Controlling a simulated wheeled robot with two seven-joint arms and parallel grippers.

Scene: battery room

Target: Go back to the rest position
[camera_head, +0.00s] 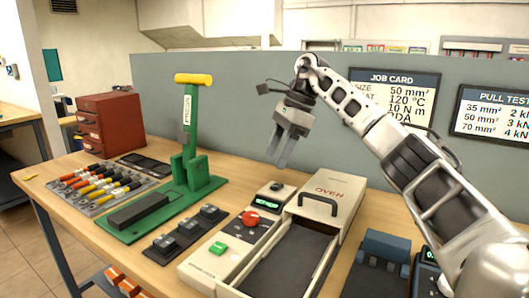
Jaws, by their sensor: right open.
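My right gripper (281,150) hangs in the air above the bench, behind the small device and left of the oven. Its two grey fingers point down, apart and empty. My right arm comes in from the right edge and reaches across in front of the job card. My left gripper is not in the picture.
The wooden bench (380,208) holds a green press (190,135) with a yellow handle, a white oven (338,188) with an open drawer, a rack of coloured tools (95,185) and a red drawer cabinet (110,122). A grey partition (230,95) stands behind.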

